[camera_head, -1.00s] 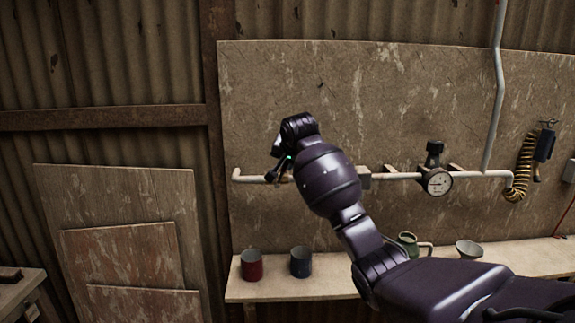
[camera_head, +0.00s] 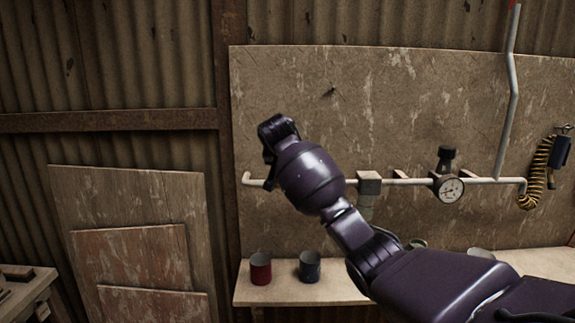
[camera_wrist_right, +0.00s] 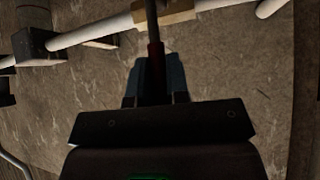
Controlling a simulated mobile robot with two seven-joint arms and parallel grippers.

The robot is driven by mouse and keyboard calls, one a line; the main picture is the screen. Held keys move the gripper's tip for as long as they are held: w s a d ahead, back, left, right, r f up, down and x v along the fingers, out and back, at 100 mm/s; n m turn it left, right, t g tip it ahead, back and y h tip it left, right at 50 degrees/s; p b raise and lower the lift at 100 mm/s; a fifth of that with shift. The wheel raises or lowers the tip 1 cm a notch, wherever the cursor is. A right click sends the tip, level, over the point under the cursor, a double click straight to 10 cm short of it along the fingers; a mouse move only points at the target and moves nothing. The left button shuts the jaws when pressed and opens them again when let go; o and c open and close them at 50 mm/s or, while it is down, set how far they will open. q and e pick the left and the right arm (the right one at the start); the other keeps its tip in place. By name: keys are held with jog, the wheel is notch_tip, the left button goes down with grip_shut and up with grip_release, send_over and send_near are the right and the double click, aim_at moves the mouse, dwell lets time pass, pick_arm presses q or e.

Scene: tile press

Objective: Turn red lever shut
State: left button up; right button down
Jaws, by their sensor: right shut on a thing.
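The red lever (camera_wrist_right: 155,52) shows in the right wrist view as a narrow red and dark bar. It runs up to a pale tan fitting (camera_wrist_right: 178,13) on the white pipe (camera_wrist_right: 88,29). My right gripper (camera_wrist_right: 156,75) is shut on the lever, with a finger on each side of it. In the head view my right arm crosses in front of the left part of the pipe (camera_head: 405,181). There its wrist hides the lever and the gripper's fingers. My left gripper is not in view.
A pressure gauge (camera_head: 448,189) sits on the pipe to the right, with a coiled yellow hose (camera_head: 537,172) beyond it. A red mug (camera_head: 260,268) and a blue mug (camera_head: 309,267) stand on the shelf (camera_head: 270,295) below. Wooden panels (camera_head: 130,190) lean at the left.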

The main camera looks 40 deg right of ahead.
jog(key=c, duration=1.1)
grip_release()
jog(key=shift+a, duration=0.1)
jog(key=b+v, duration=0.2)
jog(key=v, duration=0.8)
jog(key=shift+s+a+r, duration=0.2)
jog(key=shift+r, duration=0.05)
